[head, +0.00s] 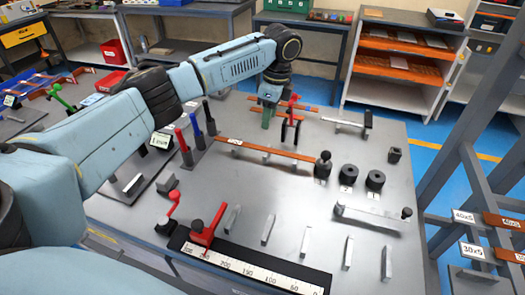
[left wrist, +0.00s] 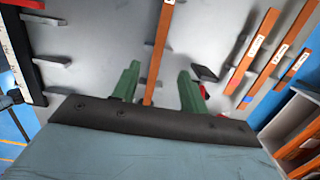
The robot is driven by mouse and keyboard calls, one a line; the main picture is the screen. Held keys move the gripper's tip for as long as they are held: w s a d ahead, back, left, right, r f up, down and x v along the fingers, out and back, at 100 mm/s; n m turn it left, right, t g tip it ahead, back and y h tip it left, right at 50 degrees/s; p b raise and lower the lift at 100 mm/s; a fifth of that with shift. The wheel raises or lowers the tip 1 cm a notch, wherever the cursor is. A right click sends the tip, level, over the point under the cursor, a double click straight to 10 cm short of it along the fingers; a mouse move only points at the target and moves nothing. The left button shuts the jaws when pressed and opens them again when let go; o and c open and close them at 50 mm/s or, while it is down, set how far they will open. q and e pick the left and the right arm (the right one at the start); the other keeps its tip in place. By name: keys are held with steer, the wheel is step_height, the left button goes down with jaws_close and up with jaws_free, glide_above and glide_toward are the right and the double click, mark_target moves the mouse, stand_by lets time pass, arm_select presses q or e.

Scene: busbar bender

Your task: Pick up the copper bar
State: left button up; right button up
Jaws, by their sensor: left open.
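A long flat copper bar (head: 262,150) with a white label near its left end lies across small supports on the grey bench, left of a dark knobbed post. My left gripper (head: 267,118), with green fingers, reaches in from the left and points down near the bar's far side. In the left wrist view its fingers (left wrist: 158,82) are spread apart. A copper bar (left wrist: 158,45) runs between them in that picture, with no visible contact. I cannot tell the height of the fingers over it. My right gripper is not in view.
Blue and black handled posts (head: 210,118) stand by the bar's left end. Two black cylinders (head: 375,180) sit right of it. A ruler with a red clamp (head: 204,232) lies at the bench front. A rack with labelled bars (head: 470,250) stands at right.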

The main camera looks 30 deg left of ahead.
arm_select(q)
glide_above(263, 148)
steer(key=d, duration=0.1)
steer(key=f, duration=0.5)
steer(key=shift+w+d, duration=0.15)
steer(key=shift+w, duration=0.05)
steer(key=f, duration=0.2)
steer(key=a+f+b, duration=0.1)
steer(key=f, duration=0.2)
steer(key=shift+s, duration=0.2)
steer(key=shift+f, duration=0.1)
steer(key=c, duration=0.8)
jaws_close()
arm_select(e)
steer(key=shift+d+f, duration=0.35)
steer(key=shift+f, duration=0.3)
